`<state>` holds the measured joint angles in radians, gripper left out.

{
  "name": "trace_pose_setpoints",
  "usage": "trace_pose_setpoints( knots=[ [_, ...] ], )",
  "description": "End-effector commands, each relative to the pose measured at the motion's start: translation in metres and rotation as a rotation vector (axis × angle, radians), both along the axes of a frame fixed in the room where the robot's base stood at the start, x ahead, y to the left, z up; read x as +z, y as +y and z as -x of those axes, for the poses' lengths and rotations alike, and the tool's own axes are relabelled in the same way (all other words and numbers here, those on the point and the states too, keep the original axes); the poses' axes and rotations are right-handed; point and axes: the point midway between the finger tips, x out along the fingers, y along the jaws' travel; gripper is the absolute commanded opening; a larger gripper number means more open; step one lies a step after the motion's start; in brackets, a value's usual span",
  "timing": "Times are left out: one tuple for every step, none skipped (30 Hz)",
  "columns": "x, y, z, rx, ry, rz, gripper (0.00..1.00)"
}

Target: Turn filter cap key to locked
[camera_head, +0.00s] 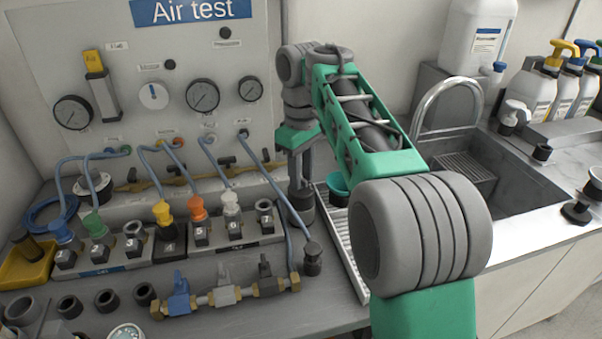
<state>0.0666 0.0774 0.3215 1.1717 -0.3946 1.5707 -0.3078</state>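My gripper (300,184) points straight down beside the right end of the fitting rack, left of the metal drip tray. Its fingers reach the top of a dark grey round cylinder (301,209), which may be the filter cap. The fingers and arm cover the cylinder's top, so I cannot make out a key or its locked mark. At this size I cannot tell whether the fingers are closed on something there.
The fitting rack (113,268) with coloured connectors and hoses stands left of my gripper. A brass valve manifold (226,295) lies in front. The gauge panel (140,45) rises behind. A teal cup (338,184) and drip tray (347,250) are right, then the sink (500,185).

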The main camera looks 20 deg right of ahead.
Motion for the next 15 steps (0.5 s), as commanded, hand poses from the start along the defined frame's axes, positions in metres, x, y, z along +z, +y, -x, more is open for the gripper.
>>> trace_pose_setpoints(
  knots=[
    [0.000, 0.000, 0.000, 0.000, 0.000, 0.000, 0.30],
    [0.000, 0.000, 0.000, 0.000, 0.000, 0.000, 0.30],
    [0.001, 0.000, 0.000, 0.000, 0.000, 0.000, 0.30],
    [0.003, 0.000, 0.000, 0.000, 0.000, 0.000, 0.30],
    [0.006, 0.000, 0.000, 0.000, 0.000, 0.000, 0.30],
    [0.011, 0.000, 0.000, 0.000, 0.000, 0.000, 0.30],
    [0.016, 0.000, 0.000, 0.000, 0.000, 0.000, 0.30],
    [0.022, 0.000, 0.000, 0.000, 0.000, 0.000, 0.30],
    [0.031, 0.000, 0.000, 0.001, 0.000, 0.000, 0.30],
    [0.038, 0.000, 0.000, 0.001, 0.000, 0.000, 0.30],
    [0.045, 0.000, 0.000, 0.001, 0.000, 0.000, 0.30],
    [0.053, 0.000, 0.000, 0.001, 0.000, 0.000, 0.30],
    [0.059, 0.000, 0.000, 0.001, 0.000, 0.000, 0.30],
    [0.064, 0.000, 0.000, 0.001, 0.000, 0.000, 0.30],
    [0.069, 0.000, 0.000, 0.001, 0.001, 0.001, 0.30]
  ],
)
